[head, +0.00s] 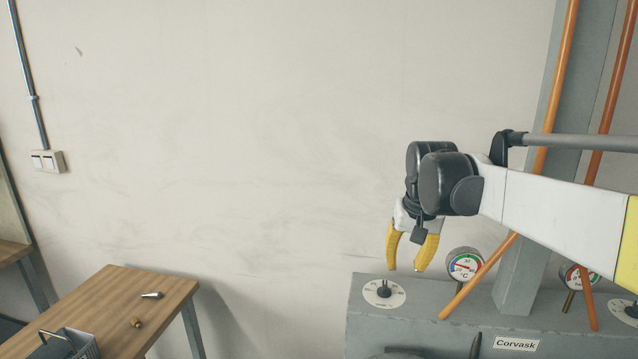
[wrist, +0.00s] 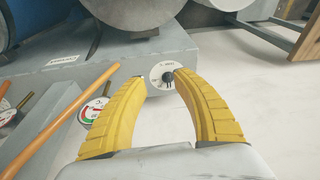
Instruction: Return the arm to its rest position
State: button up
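My gripper (head: 405,268) has yellow fingers and hangs pointing down from my white and black arm at the right of the head view. In the head view its fingertips are apart with nothing between them. In the wrist view my gripper (wrist: 157,75) also shows spread fingers with an empty gap. Beyond the gap is a round white dial with a dark knob (wrist: 167,77). The same dial (head: 384,293) lies on the grey machine top, below the fingers in the head view. I see no contact between fingers and machine.
The grey machine (head: 430,325) carries a temperature gauge (head: 465,265), a second gauge (head: 575,277) and orange pipes (head: 480,275). The wall area between is clear.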

jog(key=s+f+t+b, duration=0.1)
jog(key=s+f, duration=0.3)
jog(key=s, duration=0.4)
jog(key=s+f+n+t+b, duration=0.1)
jog(key=s+f+t+b, duration=0.1)
jog(key=s+f, duration=0.3)
jog(key=s+f+t+b, duration=0.1)
jog(key=s+f+b, duration=0.2)
jog(key=s, duration=0.9)
jog(key=shift+f, duration=0.85)
